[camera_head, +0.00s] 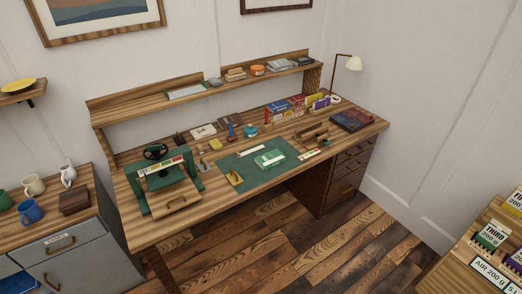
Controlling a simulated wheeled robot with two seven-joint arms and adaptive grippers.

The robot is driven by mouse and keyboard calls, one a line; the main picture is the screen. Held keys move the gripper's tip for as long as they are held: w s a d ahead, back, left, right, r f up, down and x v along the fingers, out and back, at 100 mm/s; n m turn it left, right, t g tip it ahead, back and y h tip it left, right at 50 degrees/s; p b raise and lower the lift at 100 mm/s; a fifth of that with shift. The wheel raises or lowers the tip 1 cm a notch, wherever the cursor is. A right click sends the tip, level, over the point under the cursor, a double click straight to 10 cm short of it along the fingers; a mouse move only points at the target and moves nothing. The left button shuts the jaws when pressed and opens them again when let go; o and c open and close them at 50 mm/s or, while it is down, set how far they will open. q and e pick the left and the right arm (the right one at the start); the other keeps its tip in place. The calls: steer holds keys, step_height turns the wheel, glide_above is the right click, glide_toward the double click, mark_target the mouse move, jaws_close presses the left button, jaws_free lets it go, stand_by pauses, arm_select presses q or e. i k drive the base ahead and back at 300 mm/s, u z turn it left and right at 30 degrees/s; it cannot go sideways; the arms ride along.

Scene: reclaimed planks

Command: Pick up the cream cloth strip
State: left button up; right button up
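I cannot pick out the cream cloth strip with certainty at this size. A narrow pale strip (251,151) lies at the far edge of the green mat (234,163) on the wooden desk. Another pale strip with coloured parts (161,164) lies across a dark green stand at the desk's left end. A flat cream piece (204,131) lies further back, below the shelf. Neither of my grippers is in view, and nothing in view is being held.
The wooden desk (151,232) has a raised shelf (150,93) along its back. A green and white block (270,158) rests on the mat. Books (285,108) stand at the back right. A lamp (353,63) rises behind. A mug cabinet is left, a labelled crate right.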

mark_target(239, 155)
steer(key=z, duration=0.15)
steer(key=i, duration=0.9)
steer(key=u, duration=0.1)
